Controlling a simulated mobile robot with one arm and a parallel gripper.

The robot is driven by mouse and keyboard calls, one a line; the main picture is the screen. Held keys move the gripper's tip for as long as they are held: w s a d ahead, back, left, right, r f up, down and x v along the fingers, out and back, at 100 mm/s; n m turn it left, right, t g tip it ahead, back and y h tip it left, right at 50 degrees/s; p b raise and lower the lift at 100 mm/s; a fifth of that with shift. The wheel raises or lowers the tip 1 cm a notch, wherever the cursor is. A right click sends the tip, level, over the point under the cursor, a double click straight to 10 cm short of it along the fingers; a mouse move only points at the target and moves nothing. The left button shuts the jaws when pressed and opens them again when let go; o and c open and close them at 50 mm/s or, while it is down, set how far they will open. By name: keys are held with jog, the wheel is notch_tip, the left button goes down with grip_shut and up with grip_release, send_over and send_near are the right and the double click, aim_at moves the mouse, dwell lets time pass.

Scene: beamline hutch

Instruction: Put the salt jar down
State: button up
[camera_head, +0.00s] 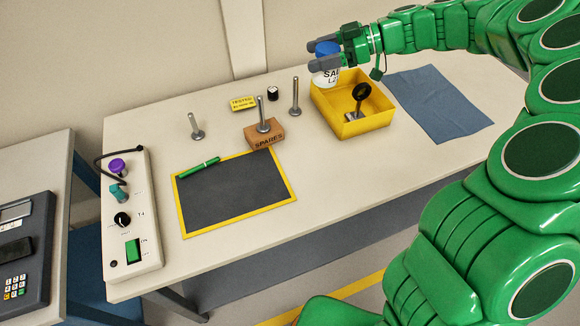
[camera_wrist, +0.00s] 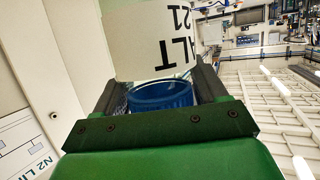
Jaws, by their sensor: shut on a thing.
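The salt jar (camera_head: 325,74) is white with dark lettering and a blue lid. My gripper (camera_head: 317,55) is shut on it near the lid. In the head view the jar appears upright at the far left corner of the yellow bin (camera_head: 372,126), overlapping its rim. I cannot tell whether its base is above the bin, inside it or behind it. In the wrist view the jar (camera_wrist: 150,35) fills the space between the fingers, with the lid nearest the palm. Its far end is out of frame.
A black round-headed part (camera_head: 361,91) stands in the bin. A blue cloth (camera_head: 438,103) lies right of it. Metal posts (camera_head: 295,98), a SPARES block (camera_head: 265,136) and a yellow TESTED block (camera_head: 243,103) stand left. A yellow-edged dark mat (camera_head: 237,195) holds a green pen (camera_head: 199,167). The front right tabletop is clear.

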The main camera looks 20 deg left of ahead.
jog(key=s+d+f, duration=0.6)
jog(key=s+f, duration=0.4)
jog(key=s, duration=0.1)
jog(key=s+d+f+n+g+h, duration=0.1)
jog(key=s+f+n+g, duration=0.1)
jog(key=s, duration=1.5)
jog(key=shift+w+a+f, duration=1.55)
jog(key=shift+w+f, duration=0.2)
jog(key=shift+f, duration=0.45)
jog(key=shift+w+a+f, duration=1.6)
jog(key=shift+w+f, duration=0.15)
jog(key=shift+f, duration=0.5)
jog(key=shift+w+a+f, duration=1.55)
jog(key=shift+w+f, duration=0.2)
jog(key=shift+f, duration=0.45)
jog(key=o, duration=1.3)
